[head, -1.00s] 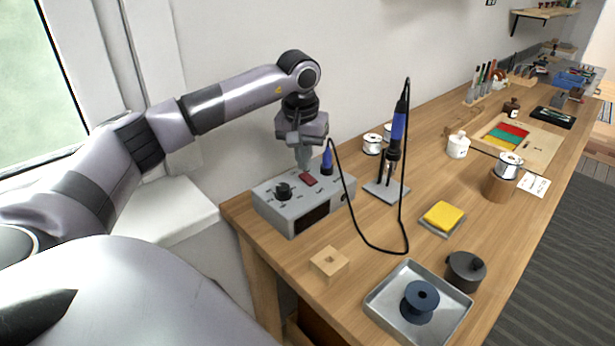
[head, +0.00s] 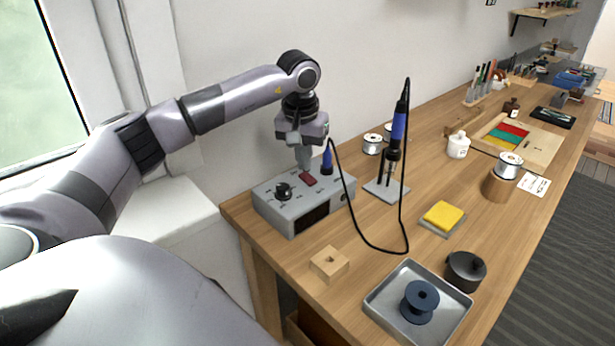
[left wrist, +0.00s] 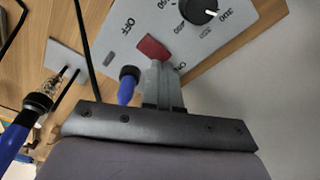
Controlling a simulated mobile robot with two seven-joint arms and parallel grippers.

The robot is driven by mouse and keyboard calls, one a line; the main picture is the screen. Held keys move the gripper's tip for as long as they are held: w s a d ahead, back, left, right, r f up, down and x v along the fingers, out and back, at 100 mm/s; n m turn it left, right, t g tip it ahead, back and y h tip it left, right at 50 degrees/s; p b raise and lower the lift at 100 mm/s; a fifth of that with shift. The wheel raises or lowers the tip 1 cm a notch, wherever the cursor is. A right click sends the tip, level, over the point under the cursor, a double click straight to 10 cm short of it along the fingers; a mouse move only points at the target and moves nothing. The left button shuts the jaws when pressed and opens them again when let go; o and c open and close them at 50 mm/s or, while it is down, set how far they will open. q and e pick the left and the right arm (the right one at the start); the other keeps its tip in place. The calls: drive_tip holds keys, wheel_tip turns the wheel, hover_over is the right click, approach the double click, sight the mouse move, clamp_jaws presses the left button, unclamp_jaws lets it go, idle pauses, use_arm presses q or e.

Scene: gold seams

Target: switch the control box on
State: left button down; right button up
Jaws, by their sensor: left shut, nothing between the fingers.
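The control box (head: 284,213) is a grey box at the left end of the workbench, with a black knob (head: 284,190) and a red rocker switch (head: 308,180) on its top. My left gripper (head: 304,169) is shut and empty, pointing down at the switch. In the left wrist view the fingertips (left wrist: 161,66) are right by the red switch (left wrist: 152,48), at its end towards the ON mark; the OFF mark is beyond the other end. I cannot tell whether they touch it. The knob (left wrist: 198,10) lies farther off. My right gripper is not in view.
A blue plug (head: 327,161) with a black cable stands at the box's back edge, close beside the gripper. A soldering iron (head: 397,135) stands upright in its holder to the right. A wooden block (head: 329,264) and a metal tray (head: 447,325) are in front.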

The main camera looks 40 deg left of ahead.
sight(304, 175)
use_arm(q)
drive_tip(key=shift+f+b, duration=0.5)
drive_tip(key=shift+f, duration=0.5)
drive_tip(key=shift+s, duration=0.1)
idle(0.3)
wheel_tip(304, 175, up, 7)
drive_tip(key=p, duration=0.6)
drive_tip(key=shift+r+p, duration=0.1)
drive_tip(key=shift+p, duration=0.2)
idle(0.4)
